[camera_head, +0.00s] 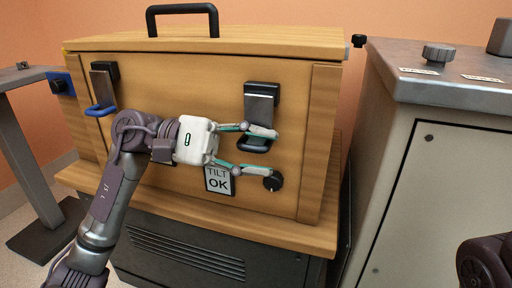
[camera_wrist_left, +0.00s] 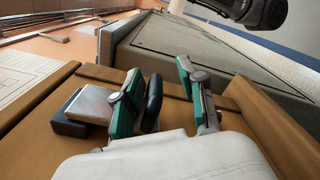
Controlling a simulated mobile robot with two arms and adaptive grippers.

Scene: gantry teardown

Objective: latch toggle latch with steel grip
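The wooden case (camera_head: 160,90) has two toggle latches on its front. The right latch (camera_head: 261,103) has a steel plate below a black mount and a dark grip loop (camera_head: 252,147) at its lower end. The left latch (camera_head: 103,88) has a bright blue grip loop (camera_head: 100,110). My left gripper (camera_head: 272,153) is open in front of the right latch. Its upper finger overlaps that latch, its lower finger is below. In the left wrist view the dark grip (camera_wrist_left: 153,98) shows between the open fingers (camera_wrist_left: 160,75), close beside one; contact cannot be told. My right gripper is out of view.
A black knob (camera_head: 273,182) and a "TILT OK" card (camera_head: 219,181) sit just below the right latch. A black handle (camera_head: 183,10) tops the case. A grey metal cabinet (camera_head: 425,150) stands at right, a grey stand (camera_head: 30,150) at left. My other arm shows at bottom right.

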